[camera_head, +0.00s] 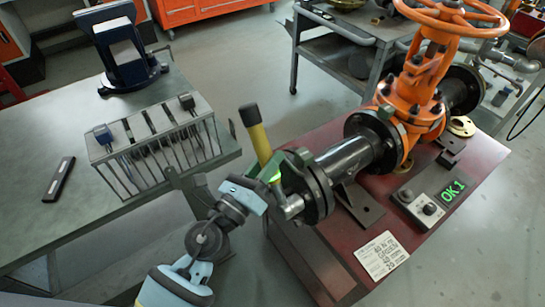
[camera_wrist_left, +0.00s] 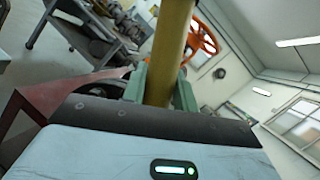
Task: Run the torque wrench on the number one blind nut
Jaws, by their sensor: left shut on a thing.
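The torque wrench (camera_head: 258,138) has a yellow shaft and a black grip end that points up and to the left. My left gripper (camera_head: 276,172) is shut on the yellow shaft beside the blind flange. In the left wrist view the yellow shaft (camera_wrist_left: 168,55) stands between the green fingers (camera_wrist_left: 160,90). The wrench's lower end, a grey metal head (camera_head: 292,207), is at the near face of the black blind flange (camera_head: 316,190). The nut under it is hidden, so I cannot tell how it is seated. My right gripper is not in view.
The orange gate valve with its handwheel (camera_head: 455,15) stands on the dark red bench (camera_head: 310,255). A display (camera_head: 453,191) shows green "OK1" beside a knob box (camera_head: 420,207). A slotted metal rack (camera_head: 155,145) and a black bar (camera_head: 60,178) occupy the left table.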

